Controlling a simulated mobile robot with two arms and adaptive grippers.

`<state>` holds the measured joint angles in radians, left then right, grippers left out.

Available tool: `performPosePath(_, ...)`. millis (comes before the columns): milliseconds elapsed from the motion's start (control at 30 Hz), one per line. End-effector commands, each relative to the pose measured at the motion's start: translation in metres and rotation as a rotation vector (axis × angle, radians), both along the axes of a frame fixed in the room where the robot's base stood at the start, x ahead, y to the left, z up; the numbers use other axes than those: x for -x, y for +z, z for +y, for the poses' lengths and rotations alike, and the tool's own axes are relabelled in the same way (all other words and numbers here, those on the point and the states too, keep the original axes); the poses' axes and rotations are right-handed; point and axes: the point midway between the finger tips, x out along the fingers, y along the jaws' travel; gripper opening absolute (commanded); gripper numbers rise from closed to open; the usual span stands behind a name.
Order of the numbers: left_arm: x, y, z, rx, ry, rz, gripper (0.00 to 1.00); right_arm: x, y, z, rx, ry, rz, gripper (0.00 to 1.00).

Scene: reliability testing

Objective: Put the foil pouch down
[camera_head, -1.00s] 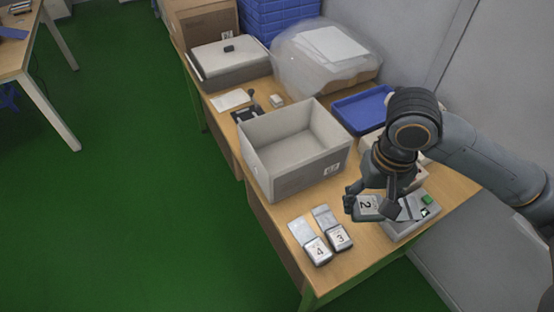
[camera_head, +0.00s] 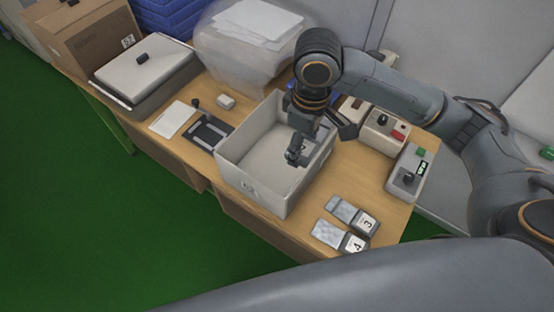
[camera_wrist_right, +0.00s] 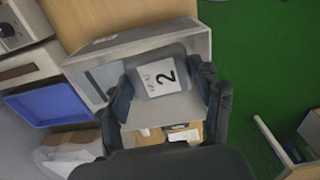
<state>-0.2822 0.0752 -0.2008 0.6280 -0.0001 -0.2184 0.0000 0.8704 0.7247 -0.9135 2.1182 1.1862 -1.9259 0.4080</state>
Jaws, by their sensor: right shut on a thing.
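The foil pouch (camera_wrist_right: 160,76), silver with a white label marked 2, is between the fingers of my right gripper (camera_wrist_right: 167,92) in the right wrist view. In the head view my right gripper (camera_head: 297,152) points down over the open light-grey box (camera_head: 265,193), with its fingertips within the box's outline. The gripper is shut on the pouch, which it mostly hides in the head view. How far the pouch is above the box floor I cannot tell. The box wall also shows in the wrist view (camera_wrist_right: 120,48). My left gripper is out of view.
Two more foil pouches, marked 3 (camera_head: 353,215) and 4 (camera_head: 340,236), lie on the wooden table (camera_head: 300,232) near the box. Grey devices (camera_head: 408,172) stand at the right. A clear bag with papers (camera_head: 250,60) is behind the box. A blue tray (camera_wrist_right: 50,103) is beside it.

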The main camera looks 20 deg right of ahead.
Motion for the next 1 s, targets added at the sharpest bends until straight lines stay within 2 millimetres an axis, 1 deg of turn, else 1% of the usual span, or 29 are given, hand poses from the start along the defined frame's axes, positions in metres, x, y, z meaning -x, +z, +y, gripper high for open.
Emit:
performPosePath(67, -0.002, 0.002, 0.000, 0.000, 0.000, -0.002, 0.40, -0.006, -0.003, 0.005, -0.003, 0.162, 0.000, 0.36)
performPosePath(167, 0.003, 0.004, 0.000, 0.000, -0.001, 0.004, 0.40, -0.014, -0.008, 0.011, -0.003, 0.377, -0.003, 0.36)
performPosePath(300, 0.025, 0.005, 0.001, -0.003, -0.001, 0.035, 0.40, -0.025, -0.015, 0.019, -0.001, 0.678, -0.004, 0.36)
performPosePath(433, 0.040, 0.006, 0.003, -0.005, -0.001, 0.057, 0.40, -0.034, -0.021, 0.026, 0.000, 0.954, -0.004, 0.36)
performPosePath(533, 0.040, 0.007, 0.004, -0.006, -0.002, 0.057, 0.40, -0.039, -0.026, 0.030, 0.002, 1.144, -0.003, 0.36)
performPosePath(600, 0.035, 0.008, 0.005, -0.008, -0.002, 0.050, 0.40, -0.042, -0.029, 0.033, 0.003, 1.256, -0.002, 0.36)
performPosePath(700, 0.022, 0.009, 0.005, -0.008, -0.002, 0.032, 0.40, -0.045, -0.033, 0.036, 0.003, 1.378, 0.001, 0.36)
performPosePath(800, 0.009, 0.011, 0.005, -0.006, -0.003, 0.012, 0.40, -0.047, -0.035, 0.038, 0.004, 1.455, 0.001, 0.36)
performPosePath(900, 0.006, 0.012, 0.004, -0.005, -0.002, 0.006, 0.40, -0.047, -0.041, 0.038, 0.004, 1.488, 0.005, 0.36)
performPosePath(967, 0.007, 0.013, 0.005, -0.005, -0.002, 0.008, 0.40, -0.047, -0.051, 0.038, 0.002, 1.495, 0.007, 0.36)
performPosePath(1000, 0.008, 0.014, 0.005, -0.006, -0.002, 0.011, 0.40, -0.046, -0.059, 0.038, 0.002, 1.495, 0.009, 0.36)
